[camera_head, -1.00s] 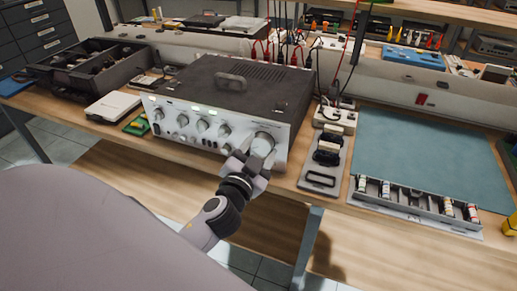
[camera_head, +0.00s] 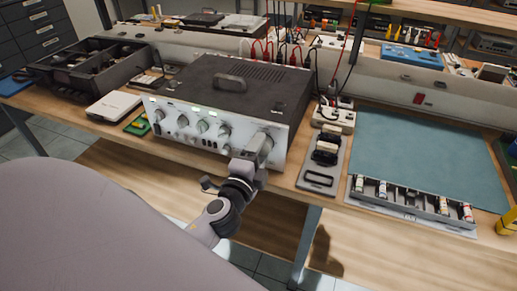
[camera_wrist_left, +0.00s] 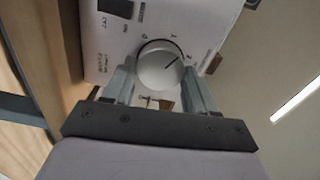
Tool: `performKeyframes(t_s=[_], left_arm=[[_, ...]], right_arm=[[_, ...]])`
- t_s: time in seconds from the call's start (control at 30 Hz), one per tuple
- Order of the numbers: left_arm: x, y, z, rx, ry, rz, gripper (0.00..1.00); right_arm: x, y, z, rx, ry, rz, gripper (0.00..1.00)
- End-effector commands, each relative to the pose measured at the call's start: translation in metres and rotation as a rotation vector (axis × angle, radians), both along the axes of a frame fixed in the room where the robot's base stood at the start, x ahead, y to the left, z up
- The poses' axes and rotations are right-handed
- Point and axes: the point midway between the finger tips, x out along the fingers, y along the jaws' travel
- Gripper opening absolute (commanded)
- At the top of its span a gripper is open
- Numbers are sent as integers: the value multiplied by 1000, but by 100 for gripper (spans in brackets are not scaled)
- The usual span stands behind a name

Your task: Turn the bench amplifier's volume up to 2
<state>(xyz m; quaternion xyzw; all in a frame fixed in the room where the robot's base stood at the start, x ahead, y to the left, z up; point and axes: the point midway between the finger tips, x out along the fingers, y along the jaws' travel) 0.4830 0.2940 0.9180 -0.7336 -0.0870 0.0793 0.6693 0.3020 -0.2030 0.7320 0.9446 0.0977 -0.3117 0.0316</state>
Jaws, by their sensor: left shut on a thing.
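The bench amplifier (camera_head: 196,92) is a dark box with a silver front panel, standing at the bench's front edge in the head view. Its large round volume knob (camera_wrist_left: 159,66) shows in the left wrist view, with a dark pointer line slanting to the upper right. Small numbers ring the knob; the line seems to lie between the marks at the top and right, but they are hard to read. My left gripper (camera_head: 260,146) is shut on this knob, one finger on each side, and hides most of it in the head view. My right gripper is in neither view.
Smaller knobs (camera_head: 202,126) sit left of the gripper on the panel. A grey tray with dark parts (camera_head: 320,180) lies right of the amplifier, beside a teal mat (camera_head: 430,150). A white box (camera_head: 113,106) and a green board (camera_head: 138,125) lie to its left.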

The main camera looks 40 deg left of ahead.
Motion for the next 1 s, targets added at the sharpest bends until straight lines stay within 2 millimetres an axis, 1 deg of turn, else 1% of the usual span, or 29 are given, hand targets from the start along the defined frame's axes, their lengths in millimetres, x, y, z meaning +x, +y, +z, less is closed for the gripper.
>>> performKeyframes(t_s=[0.2, 0.5, 0.73, 1.0], left_arm=[[0, -1, 0, 197, 49, -1, 26], [0, 0, -1, 423, 102, -2, 26], [0, 0, -2, 531, 128, -2, 26], [0, -1, -2, 582, 141, -2, 26]], right_arm=[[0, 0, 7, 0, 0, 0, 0], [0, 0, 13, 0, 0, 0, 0], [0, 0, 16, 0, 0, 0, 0], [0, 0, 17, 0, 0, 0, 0]])
